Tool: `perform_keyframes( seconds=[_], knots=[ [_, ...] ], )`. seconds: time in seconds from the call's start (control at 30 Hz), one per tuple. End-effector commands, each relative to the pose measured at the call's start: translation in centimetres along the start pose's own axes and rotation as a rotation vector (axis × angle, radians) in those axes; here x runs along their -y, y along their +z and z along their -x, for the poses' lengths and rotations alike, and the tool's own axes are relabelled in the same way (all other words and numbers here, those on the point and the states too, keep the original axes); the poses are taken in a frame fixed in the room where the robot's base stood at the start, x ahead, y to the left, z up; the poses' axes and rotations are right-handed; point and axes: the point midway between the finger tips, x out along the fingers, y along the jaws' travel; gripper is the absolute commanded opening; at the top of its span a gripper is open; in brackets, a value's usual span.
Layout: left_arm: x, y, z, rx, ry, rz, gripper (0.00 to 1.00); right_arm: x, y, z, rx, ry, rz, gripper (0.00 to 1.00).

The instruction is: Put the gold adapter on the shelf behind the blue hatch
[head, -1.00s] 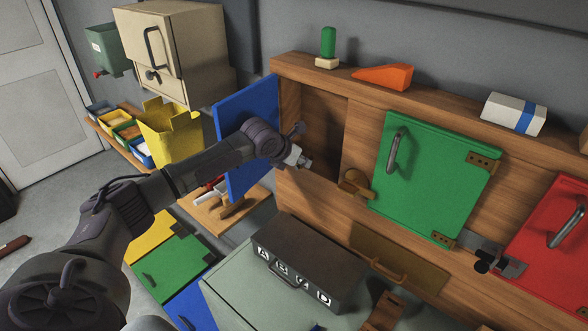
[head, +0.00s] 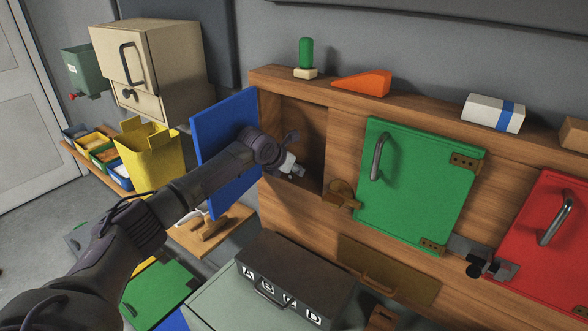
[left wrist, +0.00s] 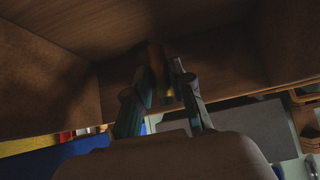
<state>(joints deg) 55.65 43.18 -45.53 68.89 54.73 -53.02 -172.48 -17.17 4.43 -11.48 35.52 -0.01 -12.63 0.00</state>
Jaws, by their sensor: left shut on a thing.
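The blue hatch (head: 226,135) stands swung open to the left of a wooden compartment. The shelf inside the compartment (head: 301,135) shows bare wood in the head view. My left gripper (head: 297,170) is at the compartment opening, low down. In the left wrist view, the fingers of my left gripper (left wrist: 164,84) are shut on a small dark-gold piece, the gold adapter (left wrist: 156,60). Wooden compartment walls surround it there. The adapter cannot be made out in the head view. Whether it touches the shelf cannot be told. My right gripper is out of view.
A green hatch (head: 420,190) and a red hatch (head: 545,240) are shut to the right. A wooden latch (head: 341,195) sits beside the opening. A dark case marked A B C D (head: 295,275) stands below.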

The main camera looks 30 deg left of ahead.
Motion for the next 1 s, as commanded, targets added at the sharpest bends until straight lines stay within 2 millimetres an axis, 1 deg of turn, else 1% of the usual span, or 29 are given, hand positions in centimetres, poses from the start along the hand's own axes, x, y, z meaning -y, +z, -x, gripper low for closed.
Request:
perform_keyframes(
  seconds=[0.53, 0.57, 0.7, 0.73, 1.0],
  knots=[
    [0.00, -0.40, -0.37, 0.000, 0.000, 0.000, 0.00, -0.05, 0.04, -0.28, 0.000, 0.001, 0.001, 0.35],
    [0.00, -0.39, -0.37, 0.000, 0.000, 0.000, 0.24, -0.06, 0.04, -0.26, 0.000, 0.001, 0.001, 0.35],
    [0.01, -0.35, -0.33, 0.000, 0.000, 0.000, 0.47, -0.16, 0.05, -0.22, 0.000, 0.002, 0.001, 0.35],
    [0.01, -0.34, -0.33, 0.000, 0.000, 0.000, 0.51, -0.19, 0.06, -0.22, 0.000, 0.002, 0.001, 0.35],
    [0.02, -0.35, -0.32, 0.000, 0.000, 0.000, 0.51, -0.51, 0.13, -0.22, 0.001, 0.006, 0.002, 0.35]
  ],
)
